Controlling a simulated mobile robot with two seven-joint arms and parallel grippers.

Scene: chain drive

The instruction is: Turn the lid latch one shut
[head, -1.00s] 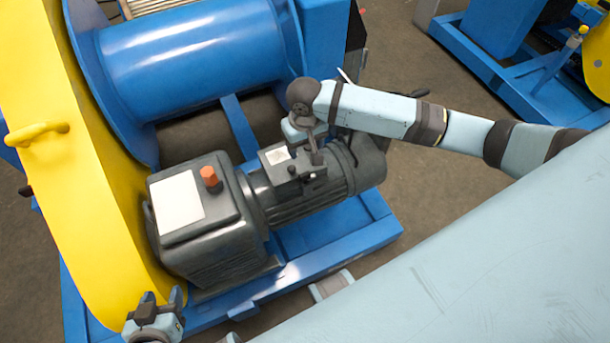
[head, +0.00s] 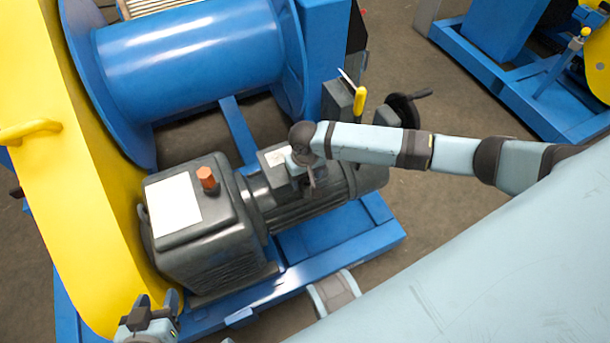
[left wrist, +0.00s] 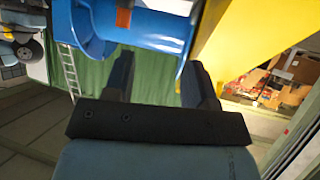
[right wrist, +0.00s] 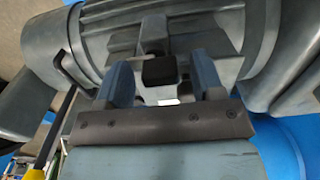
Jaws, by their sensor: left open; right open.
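The grey motor (head: 320,208) has a small terminal box with a pale label (head: 277,157) on top. My right gripper (head: 309,178) is over this box, pointing down, partly hidden by its own wrist. In the right wrist view my open right gripper (right wrist: 162,78) has one finger on each side of a small black block (right wrist: 158,70) that looks like a latch; I cannot tell whether they touch it. My left gripper (head: 155,304) is near the lower end of the yellow guard (head: 75,180). It is open and empty in the left wrist view (left wrist: 160,80).
A grey gearbox (head: 205,225) with an orange cap (head: 206,178) stands left of the motor on the blue base frame (head: 340,240). A blue drum (head: 195,60) lies behind. A yellow lever (head: 359,100) and a dark handwheel (head: 405,108) stand right of the drum.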

